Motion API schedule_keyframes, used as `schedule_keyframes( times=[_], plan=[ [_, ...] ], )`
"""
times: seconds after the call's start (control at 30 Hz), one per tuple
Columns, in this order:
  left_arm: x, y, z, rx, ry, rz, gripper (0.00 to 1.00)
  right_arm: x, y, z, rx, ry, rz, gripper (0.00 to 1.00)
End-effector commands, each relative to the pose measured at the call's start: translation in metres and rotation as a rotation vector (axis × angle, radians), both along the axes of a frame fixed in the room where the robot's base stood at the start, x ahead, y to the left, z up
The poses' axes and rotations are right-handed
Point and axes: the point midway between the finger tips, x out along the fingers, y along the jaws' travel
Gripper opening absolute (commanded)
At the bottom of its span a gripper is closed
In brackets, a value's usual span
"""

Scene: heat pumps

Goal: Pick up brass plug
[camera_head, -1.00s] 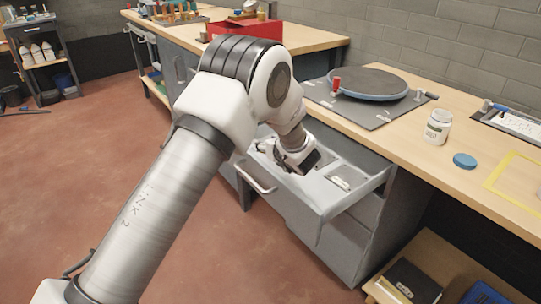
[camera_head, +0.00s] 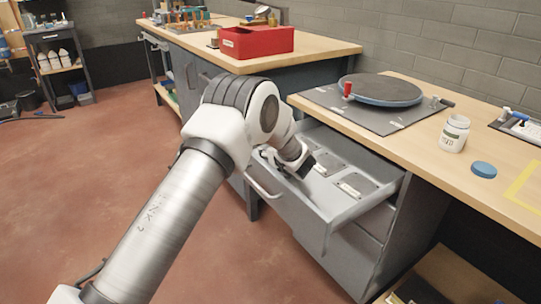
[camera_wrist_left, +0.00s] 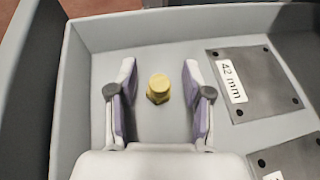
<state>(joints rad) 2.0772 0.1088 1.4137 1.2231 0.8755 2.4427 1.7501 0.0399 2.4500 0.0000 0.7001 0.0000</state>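The brass plug (camera_wrist_left: 158,88) stands on the drawer floor in the left wrist view, a yellow hex piece with a round top. My left gripper (camera_wrist_left: 158,85) is open, with one finger on each side of the plug and a gap on both sides. In the head view my left gripper (camera_head: 302,166) reaches down into the open grey drawer (camera_head: 325,218). The plug is hidden there by my arm. My right gripper is in neither view.
The drawer also holds dark plates with labels, one reading 42 mm (camera_wrist_left: 254,84). Drawer walls stand close to the gripper. On the bench above are a round turntable (camera_head: 381,89), a white jar (camera_head: 454,133) and a blue lid (camera_head: 483,169). A red bin (camera_head: 251,41) stands on the far bench.

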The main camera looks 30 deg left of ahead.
Motion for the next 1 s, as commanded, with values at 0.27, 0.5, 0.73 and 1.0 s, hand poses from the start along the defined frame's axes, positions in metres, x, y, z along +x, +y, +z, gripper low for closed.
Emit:
schedule_keyframes(
  times=[0.27,0.5,0.73,1.0],
  plan=[
    [0.000,0.000,-0.001,-0.001,0.001,0.001,0.00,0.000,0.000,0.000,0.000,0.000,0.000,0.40],
    [-0.001,0.000,-0.001,-0.002,0.003,0.001,0.00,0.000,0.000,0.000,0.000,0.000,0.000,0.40],
    [0.000,0.000,0.033,-0.002,-0.003,0.002,0.00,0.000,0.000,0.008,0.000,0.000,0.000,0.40],
    [0.000,0.000,0.092,-0.001,-0.002,0.001,0.00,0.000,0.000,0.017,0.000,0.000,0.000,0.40]
  ],
)
